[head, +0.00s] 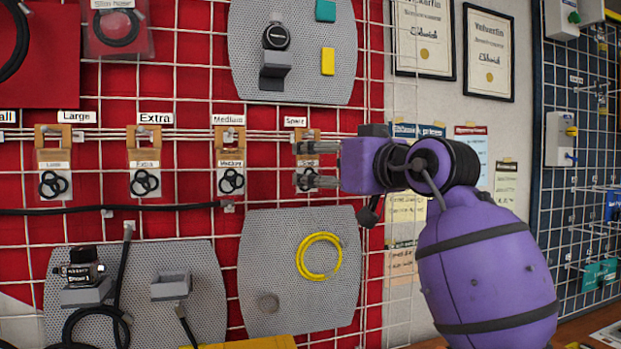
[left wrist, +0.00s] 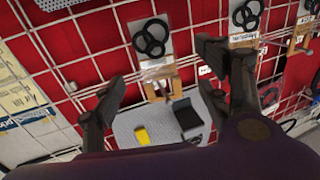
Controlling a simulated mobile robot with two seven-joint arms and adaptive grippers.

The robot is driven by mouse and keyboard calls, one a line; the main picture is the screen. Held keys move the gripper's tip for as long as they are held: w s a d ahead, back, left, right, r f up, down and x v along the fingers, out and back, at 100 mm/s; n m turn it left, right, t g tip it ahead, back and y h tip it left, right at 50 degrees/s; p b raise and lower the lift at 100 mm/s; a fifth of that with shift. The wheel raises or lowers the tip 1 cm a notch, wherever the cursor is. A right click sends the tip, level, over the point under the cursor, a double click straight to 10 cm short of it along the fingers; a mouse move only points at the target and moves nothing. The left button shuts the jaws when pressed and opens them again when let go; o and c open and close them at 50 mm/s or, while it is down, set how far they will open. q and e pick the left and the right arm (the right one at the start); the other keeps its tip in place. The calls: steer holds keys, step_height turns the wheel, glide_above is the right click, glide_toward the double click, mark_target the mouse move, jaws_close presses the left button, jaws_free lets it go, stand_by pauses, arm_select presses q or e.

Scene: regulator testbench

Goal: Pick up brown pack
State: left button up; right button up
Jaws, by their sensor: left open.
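Several small packs with brown headers and black rings hang in a row on the grid in the head view: the Large pack (head: 53,160), the Extra pack (head: 145,160), the Medium pack (head: 230,158) and the rightmost pack (head: 306,135), whose label reads like "Spec". My left gripper (head: 311,165) is open in front of the rightmost pack and partly hides it. In the left wrist view, the open fingers of the left gripper (left wrist: 165,72) stand on either side of this pack's brown header (left wrist: 160,83). Whether they touch it, I cannot tell. My right gripper is not in view.
A grey perforated panel (head: 250,55) is above the packs, with a yellow block (head: 328,61). Another panel below holds a yellow cable loop (head: 319,256). A black cable (head: 100,211) runs under the packs. Framed certificates (head: 489,52) hang at right.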

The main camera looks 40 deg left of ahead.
mark_target(311, 164)
arm_select(q)
steer(key=p+x, duration=0.1)
steer(key=x, duration=0.5)
steer(key=shift+w+d, duration=0.1)
steer(key=shift+w, duration=0.05)
steer(key=shift+w+a+f, duration=0.15)
steer(key=shift+a+f, duration=0.05)
steer(key=shift+a, duration=0.25)
steer(key=shift+d, duration=0.15)
steer(key=c, duration=1)
